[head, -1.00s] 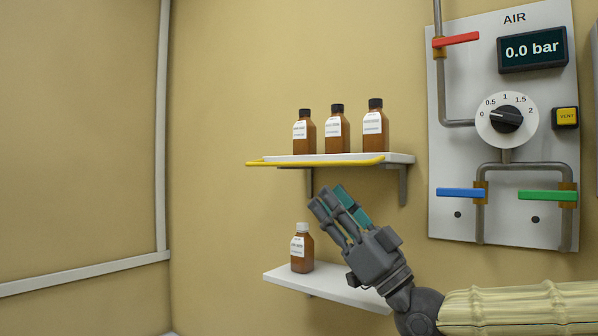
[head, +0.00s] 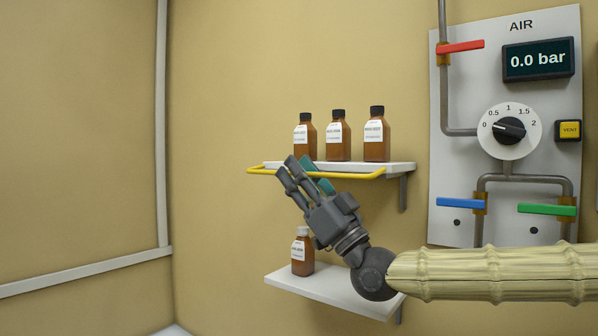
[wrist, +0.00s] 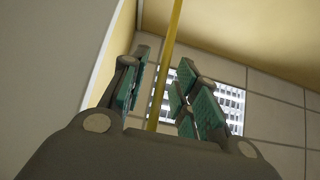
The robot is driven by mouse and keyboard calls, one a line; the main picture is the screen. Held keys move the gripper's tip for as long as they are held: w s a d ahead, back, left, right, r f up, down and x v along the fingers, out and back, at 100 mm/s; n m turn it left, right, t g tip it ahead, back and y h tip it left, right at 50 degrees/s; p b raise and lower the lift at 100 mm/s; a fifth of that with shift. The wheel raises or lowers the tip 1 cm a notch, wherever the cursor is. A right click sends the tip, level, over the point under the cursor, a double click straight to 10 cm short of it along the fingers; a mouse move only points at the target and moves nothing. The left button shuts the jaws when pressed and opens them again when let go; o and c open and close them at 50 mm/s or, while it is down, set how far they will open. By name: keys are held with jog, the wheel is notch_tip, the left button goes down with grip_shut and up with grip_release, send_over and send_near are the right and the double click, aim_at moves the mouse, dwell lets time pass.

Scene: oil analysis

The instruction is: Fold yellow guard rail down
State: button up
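The yellow guard rail (head: 350,177) runs along the front of the upper white shelf (head: 400,168), close to its edge level in the head view. My gripper (head: 304,170) is raised from below, with its fingertips at the left half of the rail. In the wrist view the rail (wrist: 168,60) passes between the fingers of my open gripper (wrist: 162,85), with gaps seen on both sides. I cannot tell whether a finger touches it. My fingers hide part of the rail in the head view.
Three brown bottles (head: 338,140) stand on the upper shelf behind the rail. A lower shelf (head: 330,290) holds one white-capped brown bottle (head: 302,256), just left of my wrist. A grey AIR panel (head: 470,110) with valves is on the right. The wall on the left is bare.

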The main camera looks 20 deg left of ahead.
jog(key=shift+c, duration=0.3)
grip_shut()
jog(key=shift+s+m+b, duration=0.1)
jog(key=shift+m+b, duration=0.3)
jog(key=m+t, duration=0.1)
jog(key=m+t+h+b, duration=0.1)
jog(key=shift+a+r+t, duration=0.1)
jog(key=shift+r+t, duration=0.1)
jog(key=shift+t, duration=0.1)
jog(key=shift+r+m+t+h+b, duration=0.2)
jog(key=shift+m+t+h+b, duration=0.25)
jog(key=shift+m, duration=0.2)
jog(key=shift+r+m+t+h+b, duration=0.15)
jog(key=shift+m+t+h+b, duration=0.15)
jog(key=shift+m+t, duration=0.3)
